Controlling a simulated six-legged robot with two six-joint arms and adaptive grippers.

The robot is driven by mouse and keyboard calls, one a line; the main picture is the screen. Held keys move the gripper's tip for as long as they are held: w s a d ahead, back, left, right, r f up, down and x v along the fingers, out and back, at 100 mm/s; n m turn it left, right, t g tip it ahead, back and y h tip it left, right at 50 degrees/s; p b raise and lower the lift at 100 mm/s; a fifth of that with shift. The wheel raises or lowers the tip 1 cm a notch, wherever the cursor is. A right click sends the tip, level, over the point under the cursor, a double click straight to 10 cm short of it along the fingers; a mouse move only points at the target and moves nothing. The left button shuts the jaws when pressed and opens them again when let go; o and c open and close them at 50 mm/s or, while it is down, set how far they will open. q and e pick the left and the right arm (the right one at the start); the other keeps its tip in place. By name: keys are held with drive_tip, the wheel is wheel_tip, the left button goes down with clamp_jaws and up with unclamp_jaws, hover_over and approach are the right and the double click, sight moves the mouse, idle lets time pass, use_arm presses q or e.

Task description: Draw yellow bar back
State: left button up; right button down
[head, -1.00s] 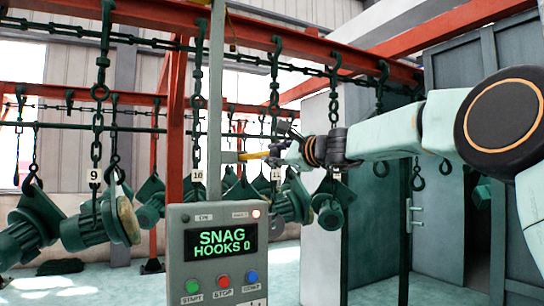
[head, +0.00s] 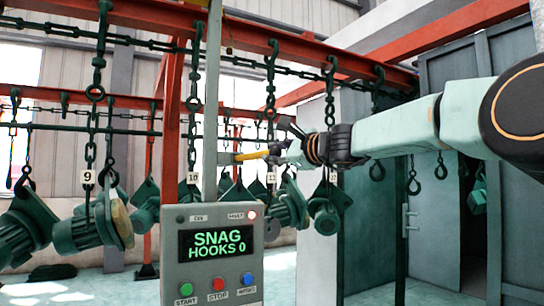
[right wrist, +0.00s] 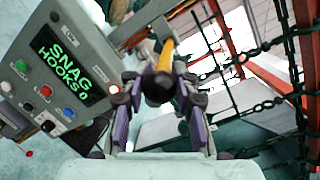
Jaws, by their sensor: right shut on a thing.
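The yellow bar (head: 252,155) sticks out to the right from the grey post above the control box in the head view. My right gripper (head: 279,151) comes in from the right and is shut at the bar's free end. In the right wrist view the yellow bar (right wrist: 166,54) runs from a dark rounded end between the purple fingers (right wrist: 158,102) up to a grey bracket. The fingers partly hide the bar's end. My left gripper is not in view.
The control box (head: 212,255) reads "SNAG HOOKS 0" and has green, red and blue buttons; it stands close below the bar. Chains with hooks carry heavy green parts (head: 95,225) along a red overhead rail (head: 150,14). A grey cabinet stands at right.

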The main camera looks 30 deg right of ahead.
drive_tip(key=shift+f, duration=0.35)
